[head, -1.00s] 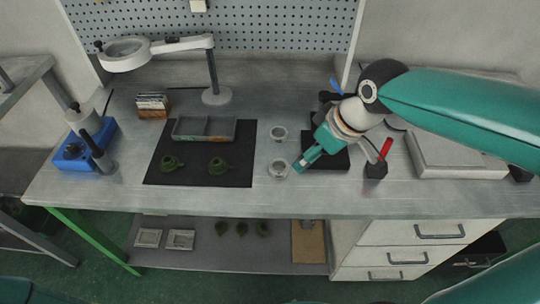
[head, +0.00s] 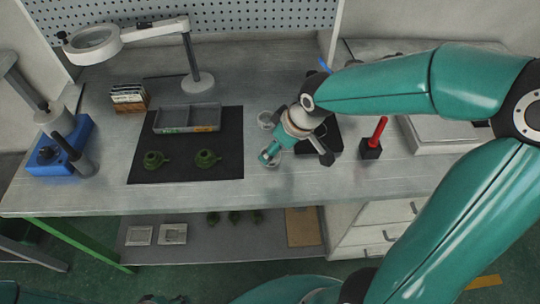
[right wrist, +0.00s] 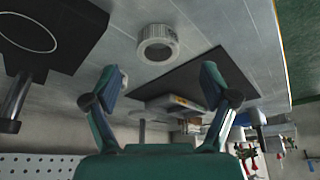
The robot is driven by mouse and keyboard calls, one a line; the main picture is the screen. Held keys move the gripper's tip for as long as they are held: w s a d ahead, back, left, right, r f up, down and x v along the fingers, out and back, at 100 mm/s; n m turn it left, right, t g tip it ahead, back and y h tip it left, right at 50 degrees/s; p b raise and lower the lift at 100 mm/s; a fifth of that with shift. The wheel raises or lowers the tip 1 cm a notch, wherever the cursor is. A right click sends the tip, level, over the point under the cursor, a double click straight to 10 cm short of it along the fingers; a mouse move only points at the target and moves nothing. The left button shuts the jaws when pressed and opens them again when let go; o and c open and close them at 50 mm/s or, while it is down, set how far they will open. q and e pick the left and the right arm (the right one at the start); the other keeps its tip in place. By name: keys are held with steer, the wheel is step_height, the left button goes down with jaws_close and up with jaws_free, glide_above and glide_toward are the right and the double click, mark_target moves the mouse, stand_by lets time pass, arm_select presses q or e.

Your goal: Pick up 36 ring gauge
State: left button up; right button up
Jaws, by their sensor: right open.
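Two pale ring gauges stand on the bench to the right of the black mat. The rear ring (head: 265,119) is clear in the head view; the front ring (head: 273,163) is partly covered by my right gripper (head: 269,155). In the right wrist view, one ring (right wrist: 157,43) lies just beyond and between the open fingertips of my right gripper (right wrist: 160,75), with nothing held. Another ring (right wrist: 123,79) is mostly hidden behind the left finger there. Markings on the rings are too small to read. My left gripper is not in view.
A magnifier lamp (head: 198,82) stands behind. A red-handled tool in a black block (head: 370,148) and a dark stand (head: 333,137) are to the right.

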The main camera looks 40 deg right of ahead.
steer(key=shift+x, duration=2.7)
steer(key=shift+d, duration=0.15)
steer(key=shift+c, duration=0.4)
steer(key=c, duration=1.3)
